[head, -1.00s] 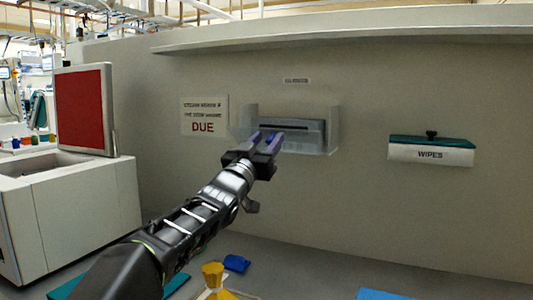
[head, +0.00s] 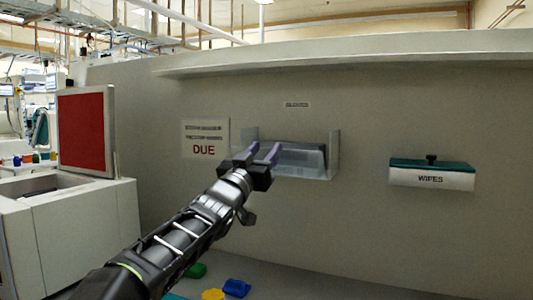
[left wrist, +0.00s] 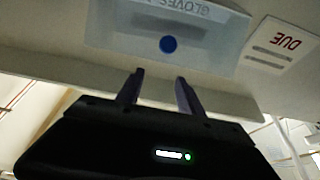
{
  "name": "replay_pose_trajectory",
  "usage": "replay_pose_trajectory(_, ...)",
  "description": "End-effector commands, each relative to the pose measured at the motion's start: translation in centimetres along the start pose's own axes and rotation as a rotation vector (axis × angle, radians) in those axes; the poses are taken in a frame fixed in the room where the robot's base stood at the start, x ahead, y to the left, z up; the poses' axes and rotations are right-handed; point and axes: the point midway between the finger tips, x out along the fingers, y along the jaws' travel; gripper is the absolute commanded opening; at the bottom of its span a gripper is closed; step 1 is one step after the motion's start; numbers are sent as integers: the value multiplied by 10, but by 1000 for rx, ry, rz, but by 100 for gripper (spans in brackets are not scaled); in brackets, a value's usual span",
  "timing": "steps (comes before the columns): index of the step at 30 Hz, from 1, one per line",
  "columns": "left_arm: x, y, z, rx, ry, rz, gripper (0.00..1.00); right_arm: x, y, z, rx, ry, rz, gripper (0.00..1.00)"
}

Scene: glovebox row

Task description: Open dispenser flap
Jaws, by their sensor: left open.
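The glove dispenser (head: 307,160) is a pale translucent box in a clear wall holder, in the middle of the head view. In the left wrist view its front panel (left wrist: 115,35) appears upside down with the word GLOVES and a round blue knob (left wrist: 168,44). The flap looks closed, though the gripper hides the dispenser's left part in the head view. My left gripper (head: 264,151) is open and empty in front of the dispenser's left side. In the left wrist view its fingers (left wrist: 159,78) point at the panel, apart from the knob. My right gripper is out of view.
A wipes box (head: 431,179) with a teal lid is on the wall at right. A DUE sign (head: 205,139) is left of the dispenser. A white cabinet (head: 75,228) with a red panel (head: 82,131) stands at left. A blue item (head: 236,288) lies below.

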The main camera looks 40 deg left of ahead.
Motion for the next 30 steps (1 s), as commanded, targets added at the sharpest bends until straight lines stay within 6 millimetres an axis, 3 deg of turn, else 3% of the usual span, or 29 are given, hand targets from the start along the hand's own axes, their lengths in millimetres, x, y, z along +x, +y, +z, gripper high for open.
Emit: replay_pose_trajectory(30,-66,0,-26,-1,1,-1,44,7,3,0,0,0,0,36)
